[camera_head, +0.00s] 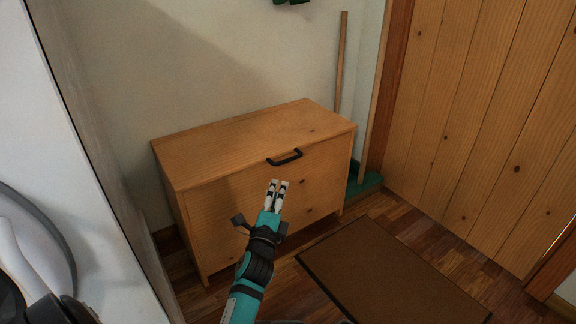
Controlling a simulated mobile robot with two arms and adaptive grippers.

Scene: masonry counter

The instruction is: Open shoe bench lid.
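The wooden shoe bench (262,207) stands against the wall. Its lid (235,136) lies flat and looks closed. My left gripper (279,184) is in front of the bench, a little below the handle in the picture. Its two light fingers point up toward the handle with a narrow gap between them and nothing visible in it. I cannot tell its exact distance from the handle, but it looks apart from it. My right gripper is not in view.
A brown doormat (390,275) lies on the wood floor in front of the bench. A plank door (480,130) is at the right. A thin wooden stick (341,65) leans by the wall behind the bench. A white appliance (60,150) stands close on the left.

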